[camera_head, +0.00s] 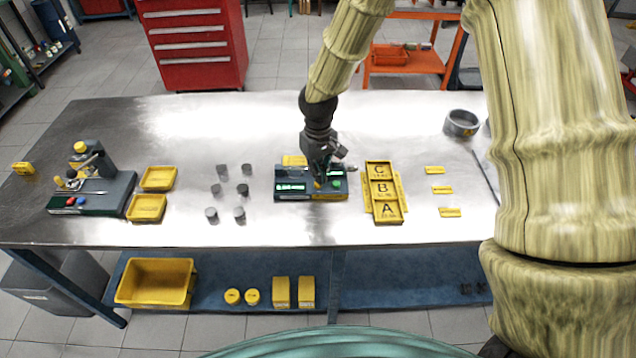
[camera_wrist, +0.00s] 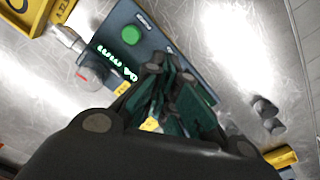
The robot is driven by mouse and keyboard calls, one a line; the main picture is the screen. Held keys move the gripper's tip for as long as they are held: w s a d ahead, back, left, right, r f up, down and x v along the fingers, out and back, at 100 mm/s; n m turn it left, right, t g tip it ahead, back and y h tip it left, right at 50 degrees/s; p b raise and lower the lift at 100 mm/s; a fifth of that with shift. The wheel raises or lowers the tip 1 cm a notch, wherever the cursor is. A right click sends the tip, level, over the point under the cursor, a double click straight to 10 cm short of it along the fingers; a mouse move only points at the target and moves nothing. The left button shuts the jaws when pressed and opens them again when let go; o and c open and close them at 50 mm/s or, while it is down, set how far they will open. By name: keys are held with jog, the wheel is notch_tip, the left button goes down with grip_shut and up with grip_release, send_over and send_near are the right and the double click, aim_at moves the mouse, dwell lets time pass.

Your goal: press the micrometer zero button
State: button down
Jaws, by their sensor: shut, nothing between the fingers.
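The micrometer unit (camera_head: 283,196) is a dark box with a lit display and a yellow front strip, at the middle of the table. Its round green button (camera_head: 337,183) sits on the right of its top in the head view. In the wrist view, the green button (camera_wrist: 131,35) shows uncovered on the dark panel (camera_wrist: 158,45), near glowing digits (camera_wrist: 117,63). My gripper (camera_head: 319,181) points down over the unit, just left of the button. In the wrist view, its shut, empty fingers (camera_wrist: 170,82) are beside the button. I cannot tell whether they touch the panel.
A tray marked A, B, C (camera_head: 369,211) stands close right of the unit. Several grey cylinders (camera_head: 240,214) stand to its left. Yellow bins (camera_head: 147,208) and another dark station (camera_head: 107,200) are farther left. A grey ring (camera_head: 461,123) lies back right.

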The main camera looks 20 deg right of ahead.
jog(key=shift+f, duration=0.2)
jog(key=shift+f+b, duration=0.6)
jog(key=shift+f, duration=0.55)
jog(key=shift+r, duration=0.1)
jog(key=shift+r+p, duration=2.35)
jog(key=shift+r, duration=0.55)
